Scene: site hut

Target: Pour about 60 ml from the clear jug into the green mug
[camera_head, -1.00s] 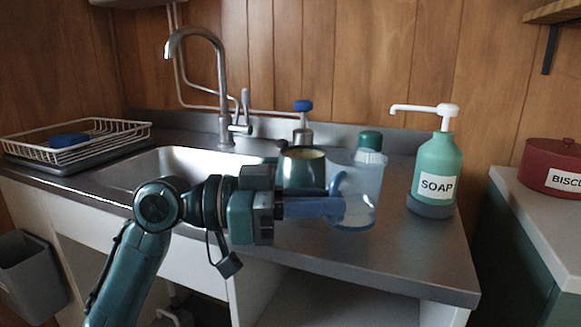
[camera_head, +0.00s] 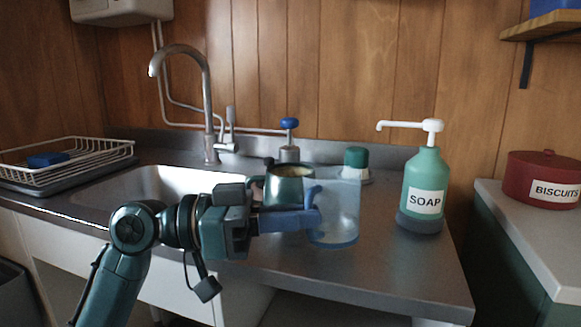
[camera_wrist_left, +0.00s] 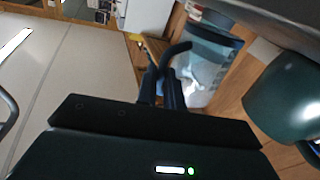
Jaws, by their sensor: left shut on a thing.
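The clear jug (camera_head: 343,212) is see-through and pale blue, close to upright, with a blue band at its bottom. I cannot tell whether it touches the counter. My left gripper (camera_head: 316,217) comes in from the left and is shut on the jug's blue handle (camera_head: 310,196). The green mug (camera_head: 288,188) stands on the counter just behind and left of the jug, its lower part hidden by my gripper. In the left wrist view the jug (camera_wrist_left: 212,62) is beyond the fingers (camera_wrist_left: 167,88), and the mug (camera_wrist_left: 285,105) is at the right. My right gripper is not in view.
A soap bottle (camera_head: 425,187) stands right of the jug. The sink (camera_head: 150,187), tap (camera_head: 208,110) and dish rack (camera_head: 60,165) are left. The front right counter (camera_head: 400,268) is clear.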

